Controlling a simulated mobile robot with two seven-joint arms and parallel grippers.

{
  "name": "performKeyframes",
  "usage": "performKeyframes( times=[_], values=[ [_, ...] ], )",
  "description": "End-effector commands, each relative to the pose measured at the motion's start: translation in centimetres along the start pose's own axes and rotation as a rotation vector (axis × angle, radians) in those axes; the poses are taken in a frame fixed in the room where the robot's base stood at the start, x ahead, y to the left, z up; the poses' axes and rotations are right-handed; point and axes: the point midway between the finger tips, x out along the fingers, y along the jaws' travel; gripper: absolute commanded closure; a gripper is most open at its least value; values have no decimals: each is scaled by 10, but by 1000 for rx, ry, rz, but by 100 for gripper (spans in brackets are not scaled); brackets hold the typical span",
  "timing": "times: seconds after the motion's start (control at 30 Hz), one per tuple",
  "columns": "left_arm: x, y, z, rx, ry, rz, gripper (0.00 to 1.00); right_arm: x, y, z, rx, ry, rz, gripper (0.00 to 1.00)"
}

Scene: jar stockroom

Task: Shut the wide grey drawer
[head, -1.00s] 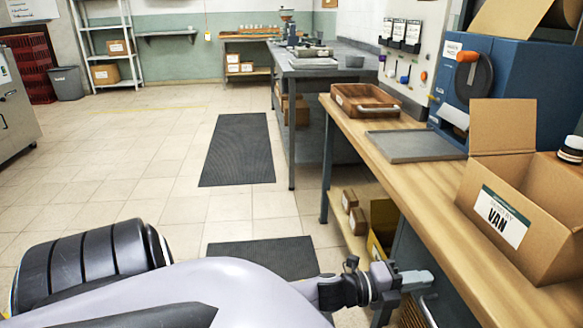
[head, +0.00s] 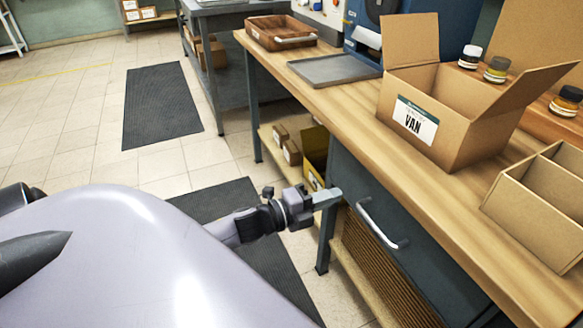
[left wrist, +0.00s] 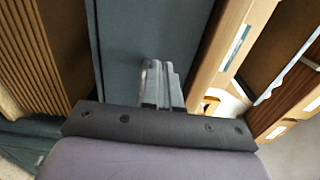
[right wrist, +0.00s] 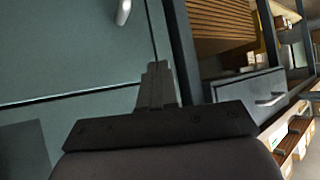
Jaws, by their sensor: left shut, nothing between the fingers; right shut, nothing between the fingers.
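The wide grey drawer (head: 415,232) is under the wooden workbench, with a pale bar handle (head: 380,226) on its front. No clear gap shows between its front and the bench edge; I cannot tell whether it is fully shut. My left gripper (head: 330,198) is shut and empty, at the drawer's left end, beside the handle. I cannot tell whether the fingertips touch the front. In the left wrist view the shut fingers (left wrist: 162,85) point at the blue-grey drawer front (left wrist: 150,30). My right gripper (right wrist: 157,85) shows only in its wrist view, shut and empty.
The workbench (head: 320,105) bears an open cardboard box (head: 440,105) marked VAN, a grey tray (head: 335,70) and a brown wooden tray (head: 280,32). A slatted brown thing (head: 375,255) is below the drawer. Right wrist view: grey-green panels (right wrist: 60,45) stand near the right gripper.

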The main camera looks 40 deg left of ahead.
Motion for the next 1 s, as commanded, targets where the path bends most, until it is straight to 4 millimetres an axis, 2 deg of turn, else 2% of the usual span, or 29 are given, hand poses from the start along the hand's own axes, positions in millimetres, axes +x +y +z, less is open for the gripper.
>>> performKeyframes(
  times=[0.3, 0.5, 0.9, 1.0],
  values=[
    [-50, 0, 0, 0, 0, 3, 100, -1, 1, -9, -3, 10, 1, 100],
    [-70, 0, 0, 0, 1, 0, 100, -2, 1, -11, -3, 12, 2, 100],
    [-77, 0, 0, -1, 0, -1, 100, -2, 2, -11, -6, 12, 2, 100],
    [-78, 6, -5, -64, -23, 11, 100, -2, 2, -11, -7, 12, 2, 100]
  ],
)
